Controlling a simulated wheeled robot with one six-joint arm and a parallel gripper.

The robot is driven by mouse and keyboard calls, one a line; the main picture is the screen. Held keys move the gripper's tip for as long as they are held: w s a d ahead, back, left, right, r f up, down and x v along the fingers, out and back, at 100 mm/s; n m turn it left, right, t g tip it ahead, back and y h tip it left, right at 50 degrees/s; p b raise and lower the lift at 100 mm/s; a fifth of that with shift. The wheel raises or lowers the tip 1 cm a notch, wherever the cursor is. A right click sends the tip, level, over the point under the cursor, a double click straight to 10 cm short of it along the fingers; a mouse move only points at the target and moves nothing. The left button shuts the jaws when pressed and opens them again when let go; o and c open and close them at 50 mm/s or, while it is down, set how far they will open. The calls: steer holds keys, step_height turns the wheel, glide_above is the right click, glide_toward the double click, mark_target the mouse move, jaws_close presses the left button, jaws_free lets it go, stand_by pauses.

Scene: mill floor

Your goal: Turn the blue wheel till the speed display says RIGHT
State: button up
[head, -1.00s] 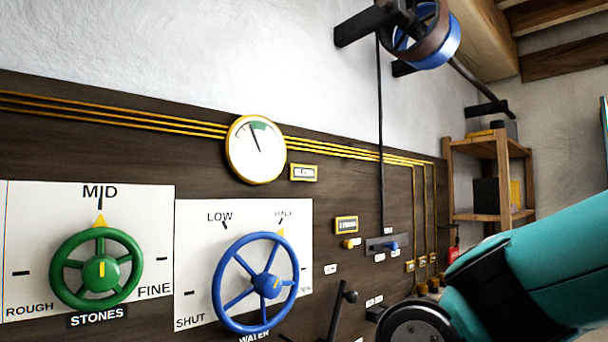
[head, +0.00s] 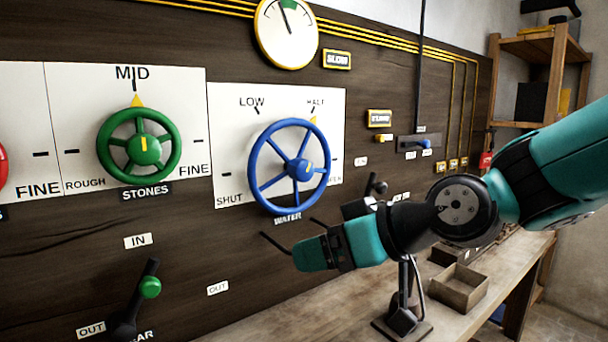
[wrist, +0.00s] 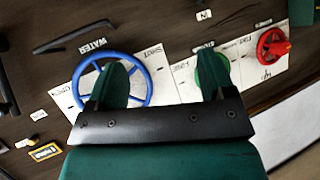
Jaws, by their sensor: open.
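The blue wheel (head: 289,167) labelled WATER is mounted on the dark wall panel over a white plate marked SHUT, LOW and HALF. A yellow pointer sits at the plate's upper right, by HALF. A small yellow-framed display (head: 337,59) seems to read SLOW, but the letters are blurred. My gripper (head: 332,246) is below and right of the wheel, apart from it, open and empty. In the wrist view, one finger of my gripper (wrist: 162,68) overlaps the blue wheel (wrist: 78,90) and the other overlaps the green wheel.
The green STONES wheel (head: 139,147) is left of the blue one, with its pointer at MID. A red wheel (wrist: 273,45) lies beyond it. A round gauge (head: 286,32) hangs above. A wooden bench (head: 300,325) with an open box (head: 458,290) lies below my arm.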

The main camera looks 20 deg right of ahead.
mark_target(307, 168)
steer(key=w+d+r+m+t+h+b, duration=0.1)
steer(key=w+d+r+m+t+h, duration=0.2)
steer(key=w+d+r+t, duration=0.5)
steer(key=p+x, duration=0.4)
steer(key=p, duration=0.1)
steer(key=f+p+x, duration=0.1)
steer(key=p+x, duration=0.4)
steer(key=p, duration=0.1)
steer(key=f+p+x, duration=0.1)
steer(key=p+x, duration=0.4)
steer(key=p, duration=0.1)
steer(key=shift+w+a+f+p, duration=0.1)
steer(key=shift+w+p, duration=0.1)
steer(key=shift+w, duration=0.2)
steer(key=shift+w+a+f+p, duration=0.1)
steer(key=shift+w+f+p, duration=0.1)
steer(key=shift+w, duration=0.15)
steer(key=c, duration=0.9)
